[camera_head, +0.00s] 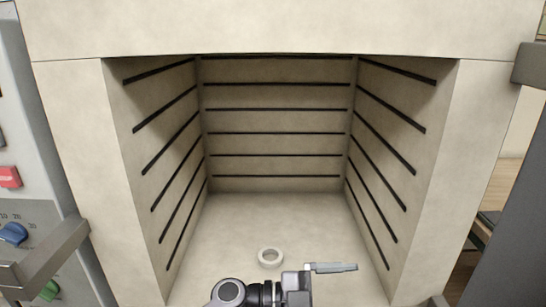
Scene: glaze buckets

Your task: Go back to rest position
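One of my grippers (352,267) shows at the bottom centre, pointing right, low in front of the kiln (280,28) opening. Its arm enters from the bottom, left of the gripper, so I take it as my left. The fingers are seen nearly edge-on, and I cannot tell whether they are open or shut. No held object is visible. My other gripper is out of view.
A small white ring (270,250) lies on the pale kiln floor (270,217), close to my arm. Dark grooves line the kiln's walls. A grey control panel (25,185) with knobs and a metal handle (50,255) stand at left. A dark door (515,210) is at right.

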